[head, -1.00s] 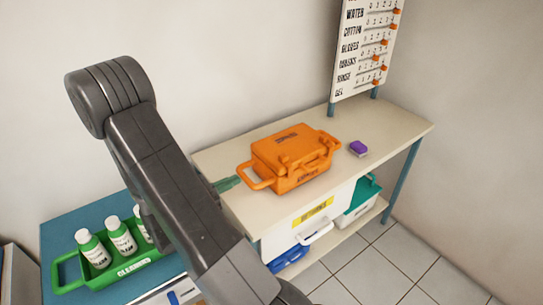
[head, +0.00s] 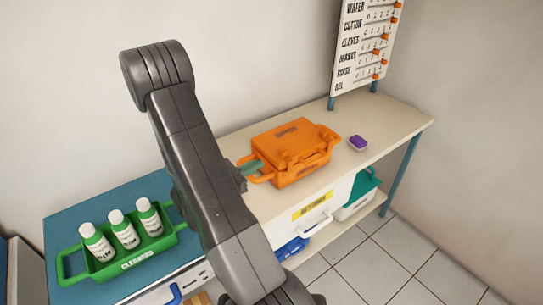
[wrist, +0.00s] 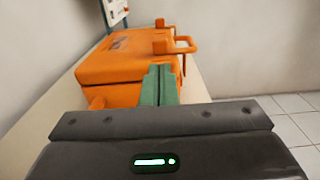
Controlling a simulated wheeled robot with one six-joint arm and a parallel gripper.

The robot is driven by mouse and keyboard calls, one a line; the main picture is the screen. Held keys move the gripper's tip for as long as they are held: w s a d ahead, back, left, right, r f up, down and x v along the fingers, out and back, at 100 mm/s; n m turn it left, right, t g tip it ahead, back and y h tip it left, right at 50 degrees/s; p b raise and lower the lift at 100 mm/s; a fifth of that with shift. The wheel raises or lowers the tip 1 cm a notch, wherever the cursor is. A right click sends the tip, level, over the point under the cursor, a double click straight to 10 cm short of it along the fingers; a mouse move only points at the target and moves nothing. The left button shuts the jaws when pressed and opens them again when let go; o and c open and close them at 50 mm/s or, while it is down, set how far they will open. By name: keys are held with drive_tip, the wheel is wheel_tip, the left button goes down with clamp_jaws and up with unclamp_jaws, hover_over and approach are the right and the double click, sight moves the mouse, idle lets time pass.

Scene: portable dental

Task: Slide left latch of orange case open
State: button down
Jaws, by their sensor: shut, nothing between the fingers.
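The orange case (head: 297,135) stands closed on the cream bench top, with its front handle facing the bench's front edge. It also shows in the wrist view (wrist: 112,65). Its left latch is hard to single out at this size; orange fittings show along the front edge of the lid. My gripper (head: 251,167) has green fingers, at the left end of the case by its left side loop handle (head: 262,180). In the wrist view the fingers (wrist: 160,84) are together and empty, pointing along the case's front side. I cannot tell whether they touch the case.
A purple block (head: 357,143) lies right of the case. A green tray (head: 152,253) with white bottles stands on the blue surface (head: 70,222) at left. A labelled slider board (head: 362,48) stands at the back right. Bins sit under the bench.

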sight(280, 154)
drive_tip(key=shift+p+x, duration=0.75)
drive_tip(key=shift+x, duration=2.45)
drive_tip(key=b+x, duration=0.1)
drive_tip(key=x, duration=0.1)
drive_tip(key=shift+w+d+f, duration=0.1)
drive_tip(key=shift+w+d, duration=0.1)
drive_tip(key=shift+d, duration=0.15)
drive_tip(key=shift+w+d, duration=0.2)
drive_tip(key=shift+s+a+b, duration=0.25)
drive_tip(key=shift+a+b, duration=0.05)
drive_tip(key=shift+a, duration=0.2)
drive_tip(key=b+v, duration=0.2)
drive_tip(key=v, duration=1.1)
drive_tip(key=shift+d, duration=0.1)
